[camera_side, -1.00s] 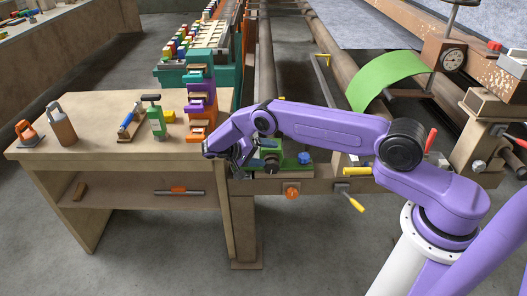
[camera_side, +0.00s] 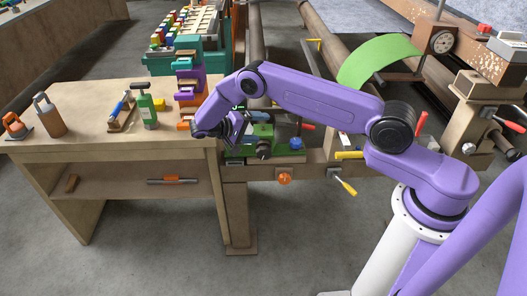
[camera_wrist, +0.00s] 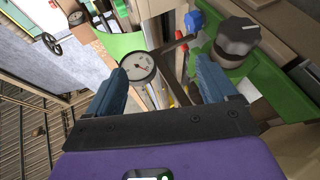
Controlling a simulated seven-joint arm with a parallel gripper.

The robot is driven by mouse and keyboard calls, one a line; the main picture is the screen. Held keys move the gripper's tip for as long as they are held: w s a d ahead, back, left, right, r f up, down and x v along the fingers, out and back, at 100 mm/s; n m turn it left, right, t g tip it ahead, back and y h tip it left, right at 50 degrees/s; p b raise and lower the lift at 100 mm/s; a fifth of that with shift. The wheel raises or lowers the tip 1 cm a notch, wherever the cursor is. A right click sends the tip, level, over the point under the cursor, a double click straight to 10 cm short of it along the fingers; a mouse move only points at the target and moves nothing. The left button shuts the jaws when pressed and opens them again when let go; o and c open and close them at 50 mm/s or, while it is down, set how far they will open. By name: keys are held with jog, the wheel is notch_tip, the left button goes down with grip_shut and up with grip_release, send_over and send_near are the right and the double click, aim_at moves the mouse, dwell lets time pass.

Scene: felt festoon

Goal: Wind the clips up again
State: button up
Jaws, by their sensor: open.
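My gripper (camera_side: 236,130) is above and beside a green mechanism (camera_side: 262,132) at the right end of the workbench. In the wrist view my gripper (camera_wrist: 166,82) is open, with two blue fingers and nothing held between them. A dark grey knob (camera_wrist: 237,42) on the green body lies right of the fingers; it shows in the side view (camera_side: 263,150) below my gripper. A brown T-shaped handle (camera_wrist: 178,52) lies ahead between the fingers, apart from them. I cannot tell which pieces are the clips; rows of small coloured pieces (camera_side: 163,36) line the teal rack.
The workbench (camera_side: 80,110) holds an orange tool (camera_side: 16,125), a brown bottle (camera_side: 49,115) and a green bottle (camera_side: 148,110). A blue knob (camera_side: 296,143), orange knob (camera_side: 285,178) and yellow handles (camera_side: 349,155) stand right of my gripper. A round dial (camera_side: 441,41) is farther back.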

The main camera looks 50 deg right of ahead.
jog(key=s+a+n+t, duration=0.4)
jog(key=s+n+t, duration=0.3)
jog(key=n, duration=0.7)
jog(key=s+a+n+t, duration=0.55)
jog(key=n+t, duration=0.45)
jog(key=n, duration=0.4)
send_near(265, 154)
jog(key=x, duration=1)
jog(key=shift+w+d, duration=0.25)
jog(key=shift+w, duration=0.1)
jog(key=c, duration=1)
